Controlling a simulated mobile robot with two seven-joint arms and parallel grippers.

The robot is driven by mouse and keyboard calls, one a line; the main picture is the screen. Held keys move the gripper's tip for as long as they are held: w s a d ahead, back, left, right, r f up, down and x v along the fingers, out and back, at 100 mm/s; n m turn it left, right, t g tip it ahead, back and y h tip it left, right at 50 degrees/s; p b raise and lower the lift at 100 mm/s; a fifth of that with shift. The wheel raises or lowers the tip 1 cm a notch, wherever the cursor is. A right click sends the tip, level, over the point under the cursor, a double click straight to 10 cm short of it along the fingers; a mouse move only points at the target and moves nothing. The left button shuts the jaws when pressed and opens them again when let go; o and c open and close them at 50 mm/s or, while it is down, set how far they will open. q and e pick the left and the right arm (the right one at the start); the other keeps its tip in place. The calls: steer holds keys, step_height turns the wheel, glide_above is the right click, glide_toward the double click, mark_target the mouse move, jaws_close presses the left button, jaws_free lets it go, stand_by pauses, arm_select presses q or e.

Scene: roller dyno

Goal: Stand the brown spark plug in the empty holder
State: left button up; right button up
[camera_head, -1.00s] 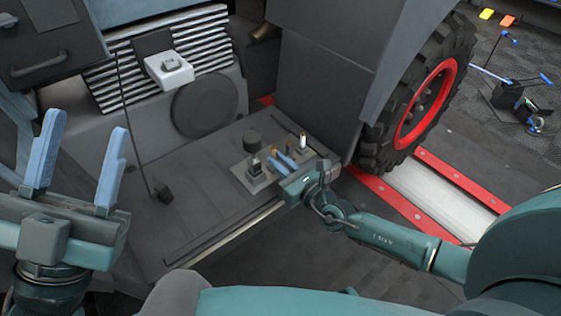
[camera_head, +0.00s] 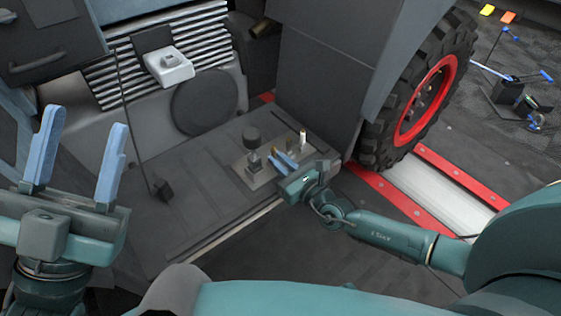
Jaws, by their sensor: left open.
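A small holder plate (camera_head: 243,175) lies on the dark deck in the middle of the view. A slim plug with a pale top (camera_head: 303,139) stands upright at the plate's far right. A small brownish piece, perhaps the brown spark plug, shows just beyond my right gripper's fingers, too small to make out. My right gripper (camera_head: 284,160) is low over the plate with its blue fingers close together. Whether they hold anything is unclear, and they hide part of the plate. My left gripper (camera_head: 75,165) is open and empty at the left, far from the plate.
A white box (camera_head: 168,66) sits on the grille behind. A large tyre (camera_head: 418,105) with a red rim stands at the right.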

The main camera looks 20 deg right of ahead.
steer(key=o, duration=0.6)
steer(key=shift+c, duration=0.2)
steer(key=shift+s, duration=0.15)
steer(key=shift+s+d, duration=0.15)
steer(key=shift+s, duration=0.15)
arm_select(q)
steer(key=shift+w+d+f+n+y+p, duration=0.1)
steer(key=shift+w+f+n+y+p, duration=0.1)
steer(key=shift+f+n+y+p, duration=0.8)
steer(key=shift+w+d+f+n+y+p, duration=0.15)
steer(key=shift+f+n+y+p, duration=0.35)
steer(key=shift+f+n+y, duration=0.55)
arm_select(e)
steer(key=v, duration=1.2)
arm_select(q)
steer(key=shift+a+r+n, duration=0.15)
steer(key=shift+r+n, duration=0.1)
steer(key=shift+r, duration=0.15)
arm_select(e)
steer(key=shift+s+r, duration=0.1)
